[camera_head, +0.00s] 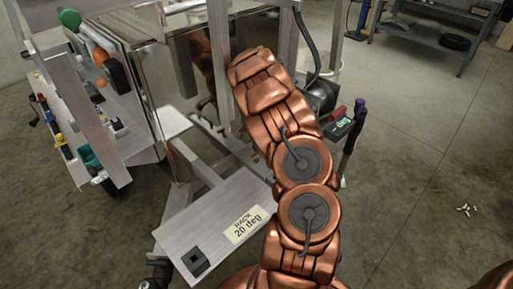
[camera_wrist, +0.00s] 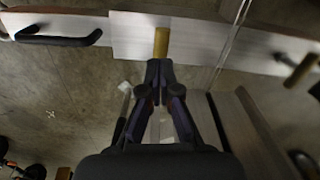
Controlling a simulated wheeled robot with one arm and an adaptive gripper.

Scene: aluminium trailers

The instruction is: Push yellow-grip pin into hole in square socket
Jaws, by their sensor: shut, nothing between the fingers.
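In the wrist view a yellow cylindrical grip (camera_wrist: 161,42) stands out against a pale aluminium plate. My gripper (camera_wrist: 160,66) is shut, its fingertips together at the near end of this grip, with nothing between them. I cannot tell whether the tips touch the grip. The pin's shaft and any socket around it are hidden. In the head view my copper-coloured arm reaches up and away, and my gripper and the yellow grip are hidden. A dark square piece with a hole (camera_head: 195,262) sits on the near end of a tilted aluminium plate (camera_head: 205,222).
A second yellowish grip (camera_wrist: 301,71) lies at the right of the wrist view. A black handle (camera_wrist: 60,40) is at its upper left. A tool board (camera_head: 125,135) stands left in the head view. A shelf (camera_head: 430,38) is at the back; open floor lies right.

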